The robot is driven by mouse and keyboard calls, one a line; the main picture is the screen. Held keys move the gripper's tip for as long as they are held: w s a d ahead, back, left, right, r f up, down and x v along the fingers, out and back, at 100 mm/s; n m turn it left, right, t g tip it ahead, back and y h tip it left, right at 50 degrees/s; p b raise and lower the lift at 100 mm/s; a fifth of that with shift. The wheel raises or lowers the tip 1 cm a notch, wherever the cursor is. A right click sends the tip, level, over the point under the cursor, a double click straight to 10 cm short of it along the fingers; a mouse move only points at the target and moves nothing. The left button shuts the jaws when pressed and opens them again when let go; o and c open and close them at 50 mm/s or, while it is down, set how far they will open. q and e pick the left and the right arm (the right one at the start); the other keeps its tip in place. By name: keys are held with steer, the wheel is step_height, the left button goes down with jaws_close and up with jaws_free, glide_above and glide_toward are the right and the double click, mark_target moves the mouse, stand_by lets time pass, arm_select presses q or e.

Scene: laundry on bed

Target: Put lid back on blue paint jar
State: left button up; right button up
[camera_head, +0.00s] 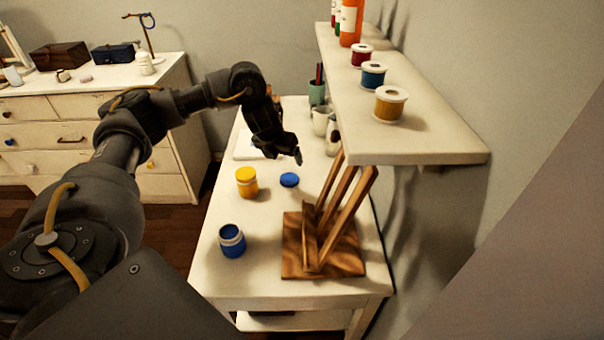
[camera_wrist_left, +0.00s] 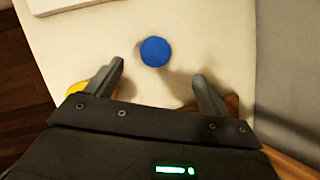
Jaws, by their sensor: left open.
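The blue lid (camera_head: 290,180) lies flat on the white table, between the yellow jar and the wooden easel. It also shows in the left wrist view (camera_wrist_left: 155,51), ahead of and between the fingertips. The blue paint jar (camera_head: 232,241) stands upright and without a lid near the table's front left edge. My left gripper (camera_head: 287,154) is open and empty, above the table near the lid and apart from it. Its two spread fingers show in the left wrist view (camera_wrist_left: 160,72). My right gripper is in neither view.
A yellow jar (camera_head: 246,182) with its lid on stands left of the lid. The wooden easel (camera_head: 325,240) stands at the table's right front. A shelf (camera_head: 440,143) with thread spools overhangs the table's right side. Cups (camera_head: 320,120) stand at the back. The table's front middle is clear.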

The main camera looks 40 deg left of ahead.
arm_select(q)
steer(key=shift+s+f, duration=0.2)
steer(key=shift+s, duration=0.3)
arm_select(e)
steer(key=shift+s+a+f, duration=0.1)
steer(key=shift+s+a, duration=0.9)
arm_select(q)
steer(key=b, duration=0.2)
glide_toward(289, 178)
steer(key=x, duration=0.2)
steer(key=shift+w+d+f, duration=0.1)
steer(key=shift+w+f, duration=0.15)
steer(key=shift+w, duration=0.1)
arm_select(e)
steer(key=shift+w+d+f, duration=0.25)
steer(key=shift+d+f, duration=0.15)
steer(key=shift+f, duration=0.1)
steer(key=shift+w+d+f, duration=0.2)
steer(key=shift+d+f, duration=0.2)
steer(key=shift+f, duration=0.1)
arm_select(q)
steer(key=x, duration=0.5)
steer(key=shift+s+f, duration=0.1)
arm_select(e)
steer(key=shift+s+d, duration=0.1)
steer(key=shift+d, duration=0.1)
